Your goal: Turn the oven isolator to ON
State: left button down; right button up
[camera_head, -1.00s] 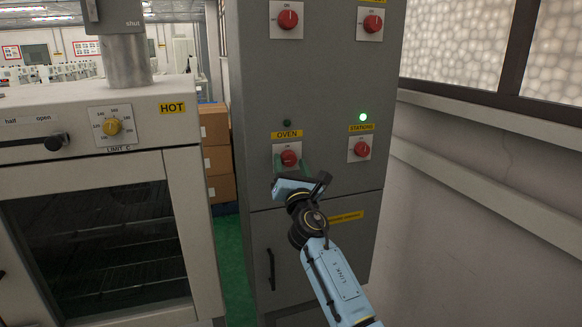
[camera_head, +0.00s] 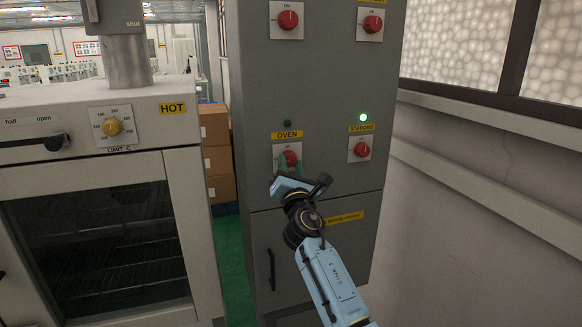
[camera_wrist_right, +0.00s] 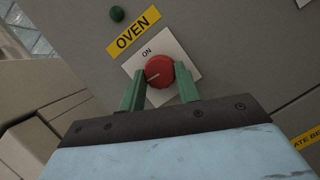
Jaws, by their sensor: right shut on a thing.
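The oven isolator is a red rotary knob (camera_head: 291,158) on a white plate under a yellow OVEN label (camera_head: 287,134) on the grey cabinet. The knob also shows in the right wrist view (camera_wrist_right: 160,72), where its pale pointer line points left and slightly down, away from the ON mark (camera_wrist_right: 147,54). A dark green lamp (camera_head: 287,123) above the label is unlit. My right gripper (camera_head: 290,162) has its green fingers on both sides of the knob, shut on it; the fingers show in the wrist view (camera_wrist_right: 160,82). My left gripper is not in view.
The STATIONS isolator (camera_head: 360,149) is to the right, below a lit green lamp (camera_head: 363,117). Two more red knobs are above. An oven (camera_head: 95,200) with a HOT label stands at left. A wall (camera_head: 480,210) is on the right.

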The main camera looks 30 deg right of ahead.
jog(key=m+g+h, duration=0.1)
jog(key=m, duration=0.2)
jog(key=m+g, duration=0.1)
jog(key=m, duration=0.2)
jog(key=shift+a+r+h+p, duration=0.15)
jog(key=shift+h+p, duration=0.15)
jog(key=shift+h, duration=0.1)
jog(key=m, duration=0.2)
jog(key=m+g+p, duration=0.1)
jog(key=m, duration=0.1)
jog(key=shift+w+a+r+g, duration=0.1)
jog(key=shift+r+g, duration=0.05)
jog(key=shift+g, duration=0.15)
jog(key=m+p, duration=0.1)
jog(key=m, duration=0.1)
jog(key=m+g+p, duration=0.1)
jog(key=m, duration=0.1)
jog(key=shift+r+g+p, duration=0.2)
jog(key=shift+g+p, duration=0.1)
jog(key=shift+p, duration=0.1)
jog(key=shift+m+g+y+p, duration=0.6)
jog(key=shift+m+p, duration=1.3)
jog(key=shift+m, duration=0.2)
jog(key=o, duration=1)
jog(key=b+v, duration=0.1)
jog(key=v, duration=1.2)
jog(key=shift+s+r+b, duration=0.1)
jog(key=shift+s+b, duration=0.15)
jog(key=shift+b, duration=0.15)
